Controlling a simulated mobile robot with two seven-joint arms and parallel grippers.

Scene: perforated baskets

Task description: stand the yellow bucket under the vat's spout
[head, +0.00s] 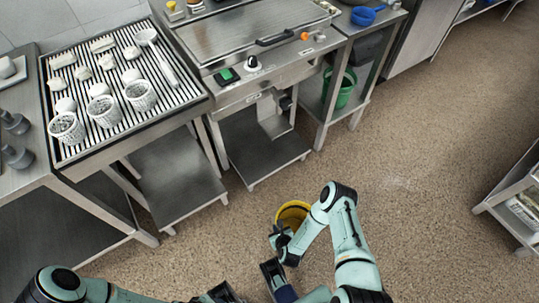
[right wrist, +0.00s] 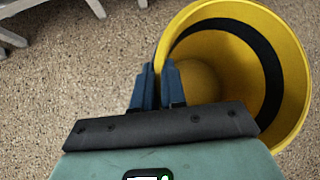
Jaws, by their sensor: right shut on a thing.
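The yellow bucket (head: 291,211) is in front of the vat, out over the open floor. It shows large in the right wrist view (right wrist: 225,14), its open mouth toward the camera and a dark band inside. My right gripper (head: 282,239) is shut on the bucket's rim, with blue fingers (right wrist: 158,82) at the wall. I cannot tell if the bucket touches the floor. The steel vat (head: 245,40) has a lid, a handle and front controls. A dark fitting (head: 285,102), perhaps its spout, sits low at its front right. My left arm is partly in view; its gripper is unclear.
A low steel shelf (head: 265,155) lies under the vat. A slatted counter (head: 180,112) with white baskets stands left. A green bucket (head: 340,88) sits on the shelf under the right-hand table. A cart (head: 515,205) is at the right edge. The floor between is clear.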

